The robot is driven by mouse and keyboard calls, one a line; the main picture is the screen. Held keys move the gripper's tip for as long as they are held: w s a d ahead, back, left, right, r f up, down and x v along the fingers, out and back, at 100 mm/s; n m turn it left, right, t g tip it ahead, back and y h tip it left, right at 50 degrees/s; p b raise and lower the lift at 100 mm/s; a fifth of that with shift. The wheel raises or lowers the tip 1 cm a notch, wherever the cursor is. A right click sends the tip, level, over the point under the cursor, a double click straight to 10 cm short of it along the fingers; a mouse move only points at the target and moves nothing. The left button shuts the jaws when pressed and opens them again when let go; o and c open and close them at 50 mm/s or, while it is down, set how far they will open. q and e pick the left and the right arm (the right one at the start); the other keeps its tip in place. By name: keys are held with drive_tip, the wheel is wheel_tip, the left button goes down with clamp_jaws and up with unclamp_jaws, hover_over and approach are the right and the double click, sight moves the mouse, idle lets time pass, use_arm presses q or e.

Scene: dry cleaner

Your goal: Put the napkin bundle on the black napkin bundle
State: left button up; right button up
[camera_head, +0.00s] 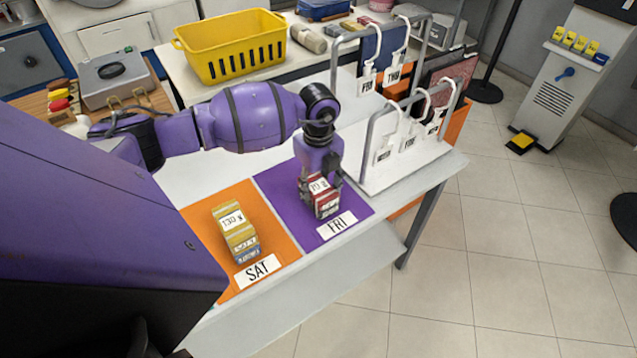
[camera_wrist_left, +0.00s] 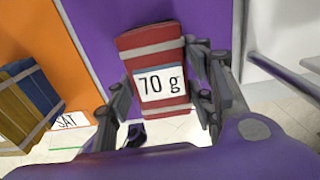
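A red napkin bundle (camera_head: 326,203) with pale straps is at the purple FRI mat (camera_head: 283,186). I see no clearly black bundle. My right gripper is not in view.
A yellow basket (camera_head: 231,48) sits on the counter behind. The table's front edge lies close to the mats. The tiled floor (camera_head: 500,270) at right is open.

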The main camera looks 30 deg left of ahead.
sight(319, 186)
use_arm(q)
drive_tip(key=o, duration=0.4)
drive_tip(key=shift+c, duration=0.2)
wheel_tip(319, 186, up, 12)
drive_tip(key=shift+r, duration=0.2)
drive_tip(key=shift+d, duration=0.1)
